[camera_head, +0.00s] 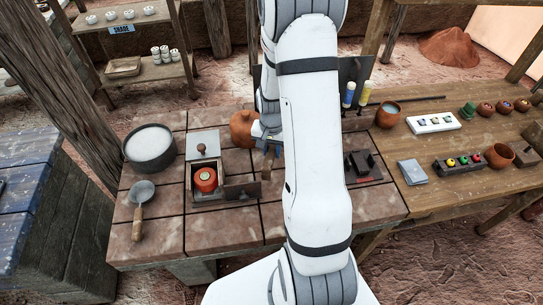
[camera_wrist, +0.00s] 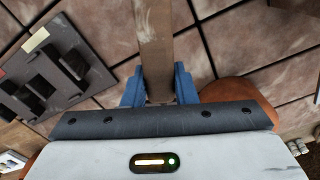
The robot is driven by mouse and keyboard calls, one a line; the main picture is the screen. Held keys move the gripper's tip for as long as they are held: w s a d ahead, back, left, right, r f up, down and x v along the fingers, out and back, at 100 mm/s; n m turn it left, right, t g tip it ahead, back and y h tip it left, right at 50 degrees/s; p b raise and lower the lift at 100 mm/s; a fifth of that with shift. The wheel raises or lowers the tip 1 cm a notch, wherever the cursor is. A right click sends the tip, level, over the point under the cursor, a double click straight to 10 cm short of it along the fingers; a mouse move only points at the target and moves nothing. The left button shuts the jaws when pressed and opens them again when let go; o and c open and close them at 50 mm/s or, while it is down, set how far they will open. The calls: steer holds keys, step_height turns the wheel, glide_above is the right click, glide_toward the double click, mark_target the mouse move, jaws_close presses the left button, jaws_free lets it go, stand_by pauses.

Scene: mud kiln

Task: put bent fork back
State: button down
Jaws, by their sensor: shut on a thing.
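My gripper (camera_wrist: 158,92) is shut on a flat brown bar (camera_wrist: 154,40), which I take to be the bent fork; no tines or bend show. The bar runs from between the blue fingers to the top edge of the wrist view. In the head view my gripper (camera_head: 270,148) is partly hidden by my arm, above the tiled bench, with the bar's end (camera_head: 267,168) below it. A dark board with black upright blocks (camera_wrist: 50,75) lies left in the wrist view; it also shows right of my arm in the head view (camera_head: 362,167).
A round clay pot (camera_head: 243,128) is close behind my gripper. The wooden table (camera_head: 440,190) at right holds small items.

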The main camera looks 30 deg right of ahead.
steer(key=shift+s+f+p, duration=0.15)
steer(key=shift+f+p, duration=0.15)
steer(key=shift+f, duration=2.05)
steer(key=c, duration=1.2)
jaws_free()
steer(key=shift+a, duration=0.1)
steer(key=shift+o, duration=0.2)
step_height(320, 180, up, 12)
steer(key=shift+s+r+b, duration=0.1)
steer(key=shift+b, duration=0.85)
steer(key=s+a+r+n+t, duration=0.3)
steer(key=s+a+r+n, duration=0.4)
steer(key=s+a+r, duration=0.4)
steer(key=s+r, duration=0.5)
steer(key=shift+s+a+r+n, duration=0.2)
steer(key=shift+s+r+n, duration=0.15)
steer(key=shift+n, duration=0.05)
